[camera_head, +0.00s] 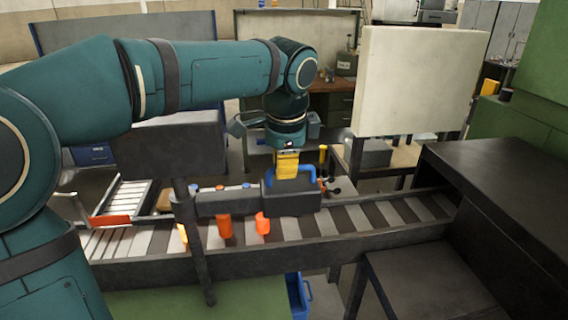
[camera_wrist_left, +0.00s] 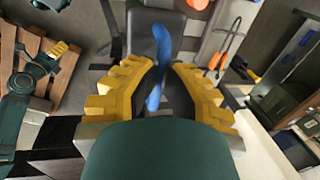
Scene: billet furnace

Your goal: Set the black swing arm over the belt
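The black swing arm (camera_head: 228,203) reaches right from a dark post (camera_head: 192,240) and lies across above the striped belt (camera_head: 350,218). A dark block (camera_head: 292,200) at its end carries a blue handle (camera_head: 311,171). My left gripper (camera_head: 287,166) comes down from above at the handle. In the left wrist view its yellow fingers (camera_wrist_left: 161,68) stand on both sides of the blue handle (camera_wrist_left: 160,42) and appear closed on it. A teal part with yellow, probably my right gripper (camera_wrist_left: 58,48), shows at the wrist view's left; its fingers are too small to read.
Orange cylinders (camera_head: 224,228) hang by the swing arm above the belt. A dark housing (camera_head: 490,195) stands at the belt's right end. A pale panel (camera_head: 418,82) stands behind the belt. Rails with an orange bar (camera_head: 109,221) are at left. A blue bin (camera_head: 298,296) is below in front.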

